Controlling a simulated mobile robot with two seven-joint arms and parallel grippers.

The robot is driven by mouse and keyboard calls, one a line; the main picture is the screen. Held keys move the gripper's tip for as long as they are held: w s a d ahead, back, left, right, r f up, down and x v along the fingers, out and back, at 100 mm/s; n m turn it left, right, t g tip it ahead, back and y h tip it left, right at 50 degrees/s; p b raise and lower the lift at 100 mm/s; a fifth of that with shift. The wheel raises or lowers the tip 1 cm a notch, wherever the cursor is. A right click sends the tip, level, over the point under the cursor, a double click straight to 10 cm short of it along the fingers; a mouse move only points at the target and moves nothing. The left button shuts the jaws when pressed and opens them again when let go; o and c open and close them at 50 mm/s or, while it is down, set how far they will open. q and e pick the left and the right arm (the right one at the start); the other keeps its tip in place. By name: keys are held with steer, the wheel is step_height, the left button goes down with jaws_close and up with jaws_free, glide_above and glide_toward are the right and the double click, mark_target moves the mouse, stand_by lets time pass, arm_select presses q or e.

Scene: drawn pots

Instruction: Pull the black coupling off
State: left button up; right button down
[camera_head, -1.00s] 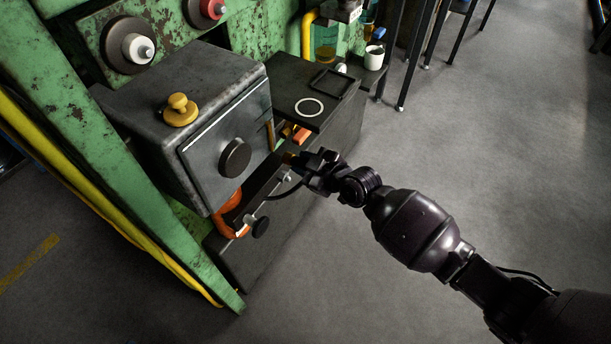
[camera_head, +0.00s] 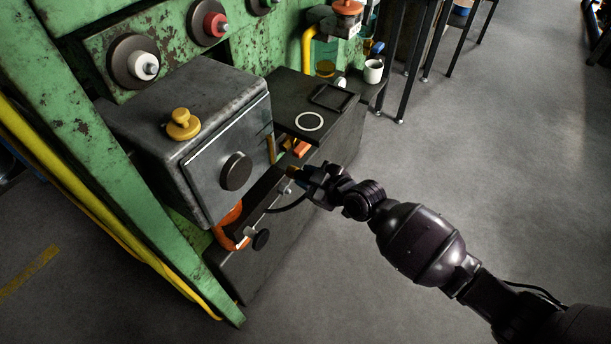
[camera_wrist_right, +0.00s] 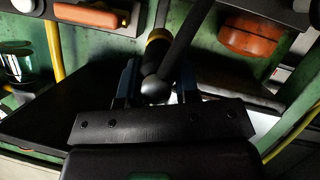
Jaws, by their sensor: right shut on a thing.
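My right gripper (camera_head: 294,172) reaches in from the right, at the front of the low dark bench beside the grey box. In the right wrist view its two bluish fingers (camera_wrist_right: 158,82) are shut on the black coupling (camera_wrist_right: 154,86), a dark cylinder with a rounded near end and a yellow band (camera_wrist_right: 158,36) farther along. A dark rod or hose crosses over it from above. In the head view the gripper mostly hides the coupling, and a black hose curves down left from there. I cannot tell whether the coupling is still seated. My left gripper is not in view.
The grey box (camera_head: 214,110) with a round black knob (camera_head: 236,171) stands left of the gripper. An orange block (camera_head: 297,147) lies just behind the gripper. The floor (camera_head: 480,180) at right is clear.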

steer(key=shift+p+v, duration=0.35)
steer(key=shift+v, duration=1.2)
steer(key=shift+d+f, duration=0.15)
